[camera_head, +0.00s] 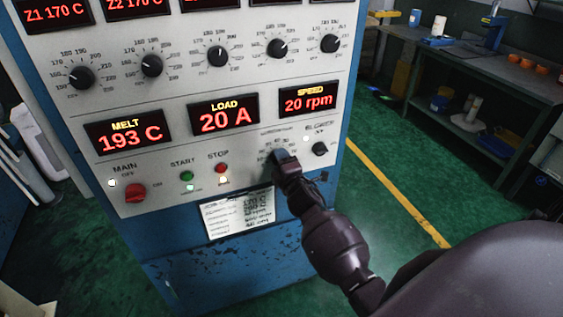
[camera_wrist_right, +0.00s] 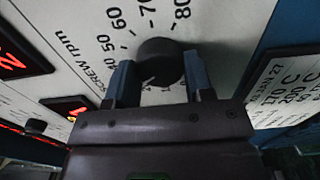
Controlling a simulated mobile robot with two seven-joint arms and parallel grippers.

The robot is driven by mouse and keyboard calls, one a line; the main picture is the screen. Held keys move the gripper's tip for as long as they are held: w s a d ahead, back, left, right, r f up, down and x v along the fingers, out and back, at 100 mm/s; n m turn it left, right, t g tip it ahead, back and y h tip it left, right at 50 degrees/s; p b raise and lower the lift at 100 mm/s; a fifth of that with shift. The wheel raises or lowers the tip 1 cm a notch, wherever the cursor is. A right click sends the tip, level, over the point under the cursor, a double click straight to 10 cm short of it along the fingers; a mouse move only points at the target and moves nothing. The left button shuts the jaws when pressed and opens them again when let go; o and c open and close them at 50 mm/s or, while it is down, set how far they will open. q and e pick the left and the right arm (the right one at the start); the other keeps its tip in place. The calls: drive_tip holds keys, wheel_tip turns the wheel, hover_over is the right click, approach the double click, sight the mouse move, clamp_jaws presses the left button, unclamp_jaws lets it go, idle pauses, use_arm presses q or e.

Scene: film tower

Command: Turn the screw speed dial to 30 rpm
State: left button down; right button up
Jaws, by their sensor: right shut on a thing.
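The screw speed dial is a round black knob (camera_wrist_right: 160,60) on the light grey panel, seen in the right wrist view with numbers such as 50, 60, 70 and 80 around it. My right gripper (camera_head: 281,157) reaches it low on the panel; its blue fingers stand on either side of the knob and are shut on it. In the head view the gripper mostly hides the dial, and its pointer is not readable. The SPEED display (camera_head: 306,99) shows 20 rpm. My left gripper is not in view.
A black selector knob (camera_head: 320,149) is close right of the gripper. The STOP button (camera_head: 221,168), START button (camera_head: 187,176) and red MAIN switch (camera_head: 135,193) are to the left. A paper card (camera_head: 238,215) hangs below. A workbench (camera_head: 480,75) stands back right; green floor lies between.

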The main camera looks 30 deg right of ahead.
idle(0.5)
drive_tip(key=o, duration=0.9)
drive_tip(key=shift+s, duration=0.1)
drive_tip(key=v, duration=1)
drive_tip(key=shift+s+a, duration=0.2)
drive_tip(key=shift+s, duration=0.05)
